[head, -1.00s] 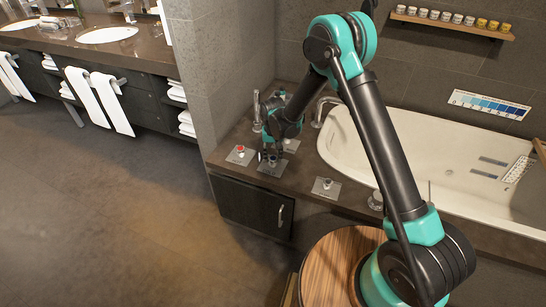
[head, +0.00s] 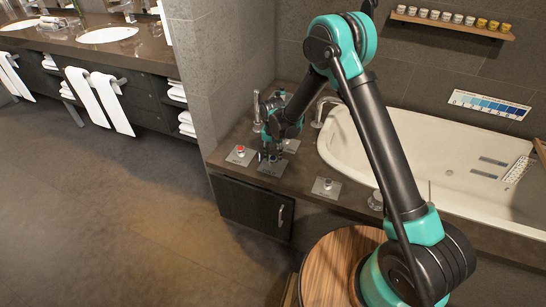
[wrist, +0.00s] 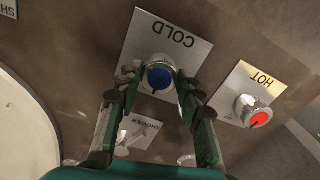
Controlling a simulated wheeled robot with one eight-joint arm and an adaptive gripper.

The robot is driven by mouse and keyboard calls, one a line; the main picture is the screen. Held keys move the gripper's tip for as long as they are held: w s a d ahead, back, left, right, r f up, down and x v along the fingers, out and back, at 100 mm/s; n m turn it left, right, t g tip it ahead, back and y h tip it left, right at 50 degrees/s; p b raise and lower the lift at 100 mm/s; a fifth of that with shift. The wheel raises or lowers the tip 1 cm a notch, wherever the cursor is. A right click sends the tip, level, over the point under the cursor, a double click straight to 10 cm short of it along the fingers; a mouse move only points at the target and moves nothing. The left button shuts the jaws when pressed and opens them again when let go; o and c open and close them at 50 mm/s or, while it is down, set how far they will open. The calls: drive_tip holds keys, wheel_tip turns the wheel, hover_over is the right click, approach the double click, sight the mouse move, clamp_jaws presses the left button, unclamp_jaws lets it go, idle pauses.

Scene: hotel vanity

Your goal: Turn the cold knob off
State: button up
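The cold knob (wrist: 159,77) has a blue cap and a metal body, and sits on a square plate marked COLD (wrist: 185,30) in the wrist view. My gripper (wrist: 157,86) has its two fingers on either side of this knob, close to its sides; I cannot tell whether they touch it. In the head view my gripper (head: 271,155) points down over the same plate (head: 271,169) on the brown counter, and hides most of the knob there.
The red-capped hot knob (wrist: 254,115) sits beside the cold plate; the head view also shows it (head: 240,151). A plate marked SHOWER (wrist: 137,133) lies partly behind my fingers. Another knob plate (head: 326,188) is nearer. The bathtub (head: 345,150) and spout (head: 322,110) are to the right.

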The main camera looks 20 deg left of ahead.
sight(273, 158)
drive_tip(key=o, duration=0.5)
drive_tip(key=shift+c, duration=0.2)
drive_tip(key=shift+r, duration=0.15)
wheel_tip(273, 158, up, 12)
idle(0.4)
